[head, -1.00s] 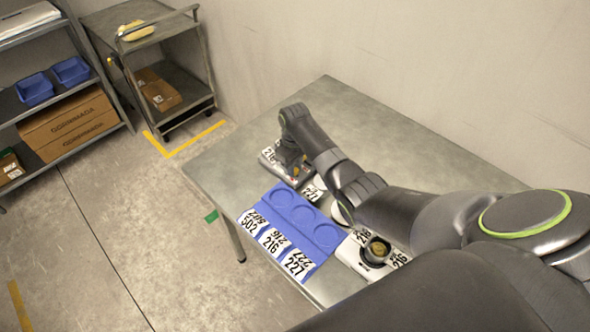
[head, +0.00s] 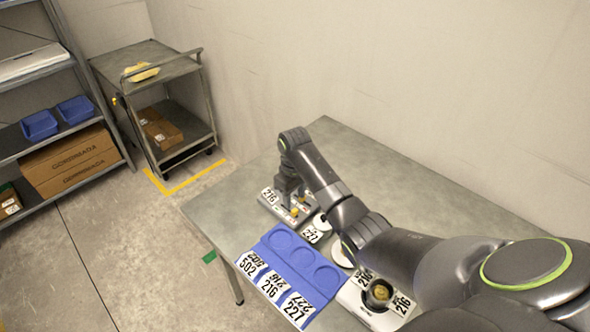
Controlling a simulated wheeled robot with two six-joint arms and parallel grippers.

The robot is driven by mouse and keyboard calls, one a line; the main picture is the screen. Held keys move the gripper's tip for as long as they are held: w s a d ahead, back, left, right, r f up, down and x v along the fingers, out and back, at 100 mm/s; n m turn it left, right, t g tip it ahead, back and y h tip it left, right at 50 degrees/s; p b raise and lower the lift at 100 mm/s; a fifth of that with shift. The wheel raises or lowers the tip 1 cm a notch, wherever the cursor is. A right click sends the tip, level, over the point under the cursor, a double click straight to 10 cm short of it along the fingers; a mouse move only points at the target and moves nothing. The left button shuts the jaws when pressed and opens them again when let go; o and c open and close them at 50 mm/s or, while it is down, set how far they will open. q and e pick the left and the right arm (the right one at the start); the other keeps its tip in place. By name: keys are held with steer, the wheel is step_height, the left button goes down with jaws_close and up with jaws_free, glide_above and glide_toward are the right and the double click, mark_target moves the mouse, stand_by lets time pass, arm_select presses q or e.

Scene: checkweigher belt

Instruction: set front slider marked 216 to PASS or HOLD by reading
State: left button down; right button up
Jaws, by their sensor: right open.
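A flat grey panel with a label reading 216 (head: 269,195) lies near the table's left edge; its slider and its PASS and HOLD marks are too small or hidden to make out. My right gripper (head: 297,205) points down over this panel, open, and covers part of it. Small yellow spots show at its tips; I cannot tell if it touches a slider. A white weighing unit (head: 357,298) with labels reading 216 stands at the front, with a dark round cup holding something brownish (head: 380,292) on it. Its reading is not visible. My left gripper is not in view.
A blue tray (head: 283,243) with round recesses and labels 502, 216 and 227 lies at the table's front edge. A label reading 227 (head: 312,234) and white round parts (head: 341,254) sit beside my right arm. The table's back (head: 360,155) is clear.

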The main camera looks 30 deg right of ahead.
step_height(320, 180, up, 7)
step_height(320, 180, up, 5)
steer(key=p, duration=0.3)
glide_above(295, 210)
steer(key=shift+f, duration=0.1)
